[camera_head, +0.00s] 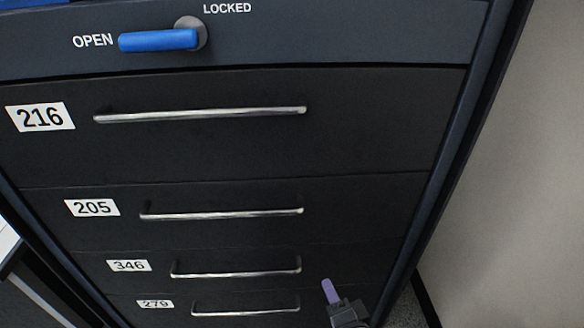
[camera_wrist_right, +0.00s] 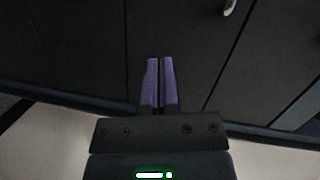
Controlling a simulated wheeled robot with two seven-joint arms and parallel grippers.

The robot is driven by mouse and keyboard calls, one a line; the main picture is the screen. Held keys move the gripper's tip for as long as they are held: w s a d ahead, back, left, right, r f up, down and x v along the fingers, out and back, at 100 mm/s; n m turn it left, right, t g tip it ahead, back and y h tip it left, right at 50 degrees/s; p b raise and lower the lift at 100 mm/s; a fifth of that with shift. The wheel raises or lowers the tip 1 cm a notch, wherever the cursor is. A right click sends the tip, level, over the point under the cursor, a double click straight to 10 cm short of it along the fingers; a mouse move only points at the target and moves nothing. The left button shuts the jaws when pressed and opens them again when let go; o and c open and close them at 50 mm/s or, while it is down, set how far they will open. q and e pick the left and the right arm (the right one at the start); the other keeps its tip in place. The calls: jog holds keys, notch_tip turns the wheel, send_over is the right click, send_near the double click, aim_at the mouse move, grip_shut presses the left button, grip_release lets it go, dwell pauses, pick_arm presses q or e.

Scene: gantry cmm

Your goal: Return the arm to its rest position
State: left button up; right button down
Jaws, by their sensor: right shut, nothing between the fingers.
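My right gripper (camera_head: 329,291) is low in the head view, right of the lower drawer handles and in front of the dark drawer cabinet (camera_head: 250,150). In the right wrist view its two purple fingers (camera_wrist_right: 160,80) are together with nothing between them. The fingers point toward the dark drawer fronts. Whether they touch the cabinet I cannot tell. My left gripper is in neither view.
The cabinet has drawers labelled 216 (camera_head: 40,116), 205 (camera_head: 92,208), 346 (camera_head: 129,266) and 279 (camera_head: 155,304), each with a metal bar handle. The blue lever (camera_head: 158,40) points to OPEN. A pale wall (camera_head: 520,170) stands at the right.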

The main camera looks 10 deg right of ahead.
jog(key=s+d+f+n+g+h, duration=0.1)
jog(key=s+d+n+g, duration=0.1)
jog(key=s+n+g, duration=0.7)
jog(key=s+d+n+g+h, duration=0.2)
jog(key=s+d+n+g, duration=0.15)
jog(key=s+n, duration=0.45)
jog(key=s+f+m+g, duration=0.1)
jog(key=s+f, duration=0.1)
jog(key=f, duration=0.7)
jog(key=s+f+g, duration=0.1)
jog(key=s+f, duration=0.2)
jog(key=f, duration=0.5)
jog(key=s+d+f+g, duration=0.1)
jog(key=s+d+f, duration=0.2)
jog(key=s+f, duration=0.8)
jog(key=s, duration=0.2)
jog(key=shift+s, duration=0.4)
